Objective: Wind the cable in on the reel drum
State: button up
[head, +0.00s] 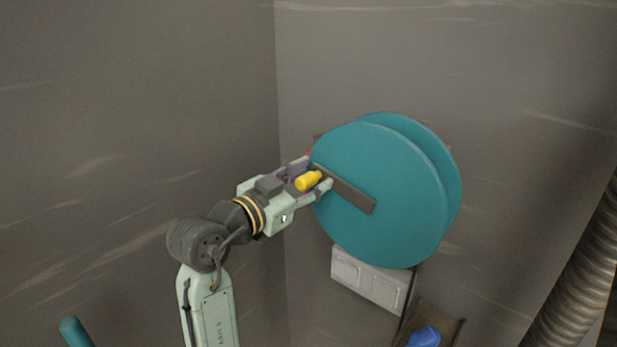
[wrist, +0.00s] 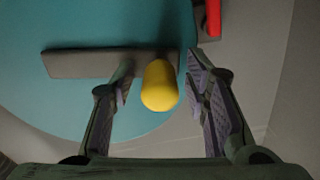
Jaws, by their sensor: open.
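The reel drum (head: 385,190) has two large teal discs and is mounted at the wall corner; its near disc fills the upper left of the wrist view (wrist: 70,110). A dark crank bar (head: 350,193) lies across the disc's face, and it also shows in the wrist view (wrist: 85,63). A yellow knob (head: 308,181) stands out from the bar's outer end. My gripper (head: 312,178) is open, with the yellow knob (wrist: 160,86) between its fingers. Gaps show on both sides of the knob in the wrist view. I cannot make out the cable.
A red part (wrist: 213,18) sits by the disc's edge. A pale grey panel (head: 368,277) is below the reel. A blue object (head: 424,337) lies in a brown holder at the bottom. A ribbed hose (head: 580,270) runs up the right side.

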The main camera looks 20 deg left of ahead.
jog(key=shift+c, duration=0.4)
grip_shut()
dwell(0.4)
